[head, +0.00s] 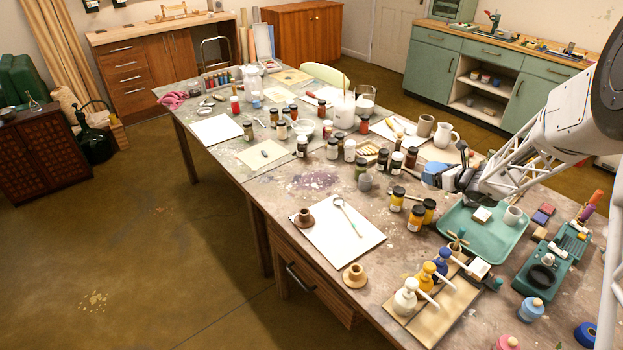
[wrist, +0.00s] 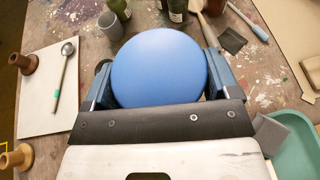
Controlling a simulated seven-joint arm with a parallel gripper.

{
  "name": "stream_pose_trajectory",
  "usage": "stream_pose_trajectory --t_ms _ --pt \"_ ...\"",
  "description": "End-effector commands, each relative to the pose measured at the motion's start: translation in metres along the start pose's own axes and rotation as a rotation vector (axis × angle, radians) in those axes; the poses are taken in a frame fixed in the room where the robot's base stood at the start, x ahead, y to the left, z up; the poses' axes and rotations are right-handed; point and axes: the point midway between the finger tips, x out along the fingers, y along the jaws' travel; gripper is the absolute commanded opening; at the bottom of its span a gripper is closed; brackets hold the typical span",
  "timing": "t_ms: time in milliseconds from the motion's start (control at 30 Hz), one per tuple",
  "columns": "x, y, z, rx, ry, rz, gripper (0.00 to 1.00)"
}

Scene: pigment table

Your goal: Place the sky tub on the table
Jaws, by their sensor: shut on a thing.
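The sky tub (wrist: 158,70) is a round blue tub, seen from above between the two fingers of my gripper (wrist: 160,62) in the wrist view. The fingers are shut on its left and right sides. In the head view the sky tub (head: 432,169) shows small and partly hidden at the tip of my gripper (head: 446,176), behind the green tray. The table (head: 318,183) is paint-stained; whether the tub's base touches it or hangs just above it, I cannot tell.
The green tray (head: 470,240) lies just in front. Dark bottles with yellow labels (head: 397,199) and a grey cup (head: 365,182) stand to the left. A white sheet with a spoon (head: 335,235) lies further left. Pump bottles (head: 405,297) stand at the front.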

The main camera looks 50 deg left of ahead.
Motion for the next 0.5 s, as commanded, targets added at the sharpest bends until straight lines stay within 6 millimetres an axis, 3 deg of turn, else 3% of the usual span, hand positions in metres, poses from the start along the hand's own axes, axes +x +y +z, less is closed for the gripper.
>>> stream_pose_trajectory --t_ms 100,500 --pt "0.028 0.025 0.012 -0.017 -0.001 0.038 0.48" --pt "0.108 0.114 0.046 -0.066 -0.001 0.156 0.48"
